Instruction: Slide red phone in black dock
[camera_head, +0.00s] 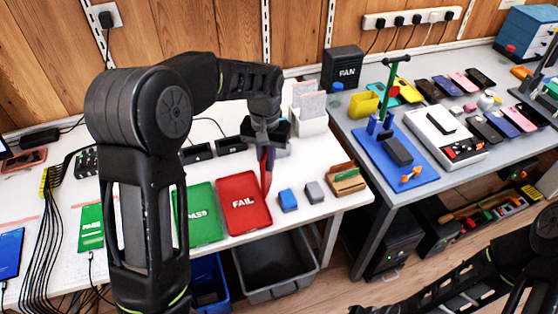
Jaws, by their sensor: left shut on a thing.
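My left gripper (267,140) is shut on a red phone (266,172), which hangs upright and narrow edge-on below the fingers, over the white table. The phone's lower end is near the right edge of the red FAIL tray (244,203); I cannot tell whether it touches anything. Two black docks stand towards the back of the white table, left of the gripper: one dock (197,154) and, beside it, another dock (231,145). The phone is apart from both. My right arm enters at the lower right, but its gripper is outside the picture.
A green PASS tray (200,222) lies left of the FAIL tray. A blue block (287,200), a grey block (314,191) and a wooden holder (346,180) stand to the right. White card holders (310,121) stand behind the gripper. Cables (45,240) run along the left.

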